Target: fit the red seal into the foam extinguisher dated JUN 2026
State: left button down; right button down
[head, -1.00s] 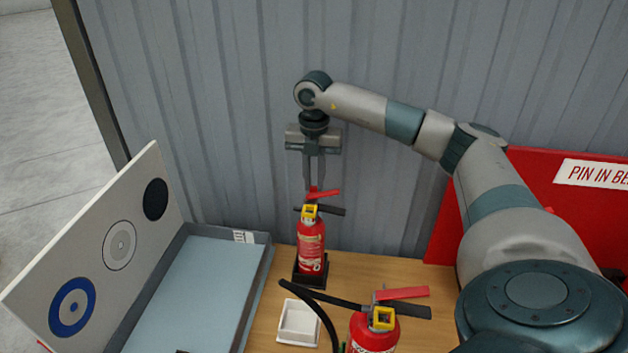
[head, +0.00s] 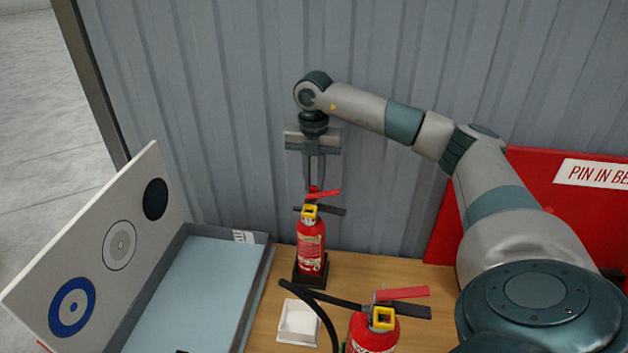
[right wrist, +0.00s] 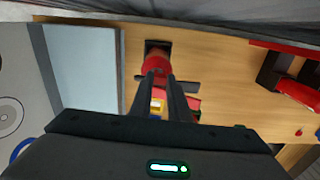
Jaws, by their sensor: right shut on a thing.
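My right gripper (head: 314,187) points straight down over the rear extinguisher (head: 311,246), its fingertips at the top of the handle. A small red piece, seemingly the red seal (head: 313,189), shows between the fingertips; I cannot tell whether it touches the extinguisher. That extinguisher is red and upright in a black stand, with a yellow piece, a red lever and a black handle. Its date is too small to read. In the right wrist view, the fingers (right wrist: 160,78) cover part of this extinguisher (right wrist: 156,62). My left gripper is out of view.
A second red extinguisher (head: 372,335) with a black hose stands in front, near a white dish (head: 298,323). A grey-blue tray (head: 190,295) and a board with circles (head: 120,245) are at left. A small red piece (right wrist: 299,132) lies on the table at right.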

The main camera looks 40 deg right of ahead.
dwell(0.4)
jog(key=c, duration=1.6)
grip_release()
jog(key=shift+r, duration=0.1)
jog(key=shift+r+b, duration=0.35)
jog(key=shift+r, duration=0.15)
jog(key=shift+r+b, duration=0.65)
jog(key=shift+r, duration=7.45)
